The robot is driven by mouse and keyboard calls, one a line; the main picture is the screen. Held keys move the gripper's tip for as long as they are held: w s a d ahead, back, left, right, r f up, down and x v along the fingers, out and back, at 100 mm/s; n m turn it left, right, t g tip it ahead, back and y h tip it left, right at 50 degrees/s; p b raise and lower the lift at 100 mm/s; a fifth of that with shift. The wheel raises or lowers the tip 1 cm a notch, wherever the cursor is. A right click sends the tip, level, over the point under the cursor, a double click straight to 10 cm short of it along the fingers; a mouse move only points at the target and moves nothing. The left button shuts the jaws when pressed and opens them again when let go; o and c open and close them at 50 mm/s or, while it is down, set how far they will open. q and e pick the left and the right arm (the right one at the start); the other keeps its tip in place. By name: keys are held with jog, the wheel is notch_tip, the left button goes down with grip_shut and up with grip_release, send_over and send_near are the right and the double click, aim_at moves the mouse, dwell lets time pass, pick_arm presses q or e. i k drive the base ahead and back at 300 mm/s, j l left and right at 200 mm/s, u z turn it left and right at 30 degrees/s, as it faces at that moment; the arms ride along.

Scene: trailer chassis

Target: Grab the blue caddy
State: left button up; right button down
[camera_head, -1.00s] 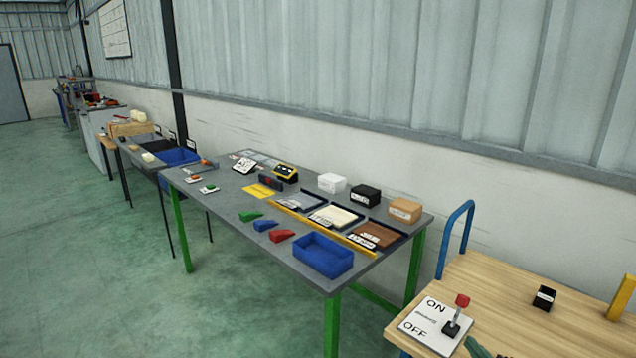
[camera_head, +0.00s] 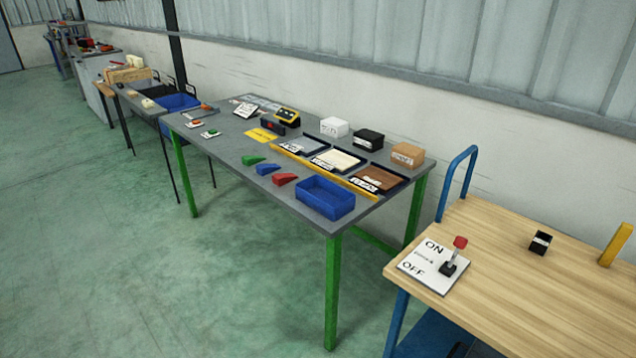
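The blue caddy (camera_head: 325,198) is an open, empty-looking rectangular tray. It sits at the front right corner of a grey-topped table with green legs (camera_head: 240,190). Three small wedges lie in a row to its left: green (camera_head: 253,160), blue (camera_head: 268,168) and red (camera_head: 285,179). A yellow strip (camera_head: 330,172) runs just behind the caddy. Neither of my grippers shows in the head view.
A wooden-topped cart (camera_head: 490,270) with a blue handle (camera_head: 457,180) and an ON/OFF lever plate (camera_head: 433,265) stands at right. The green floor in front of the grey-topped table is clear.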

aim_at(331, 200)
jog(key=i+j+z, duration=0.35)
jog(key=i+j, duration=0.25)
jog(key=i+j+z, duration=0.35)
jog(key=i+j, duration=0.2)
jog(key=j, duration=0.3)
jog(key=i+j+z, duration=0.2)
jog(key=j, duration=0.25)
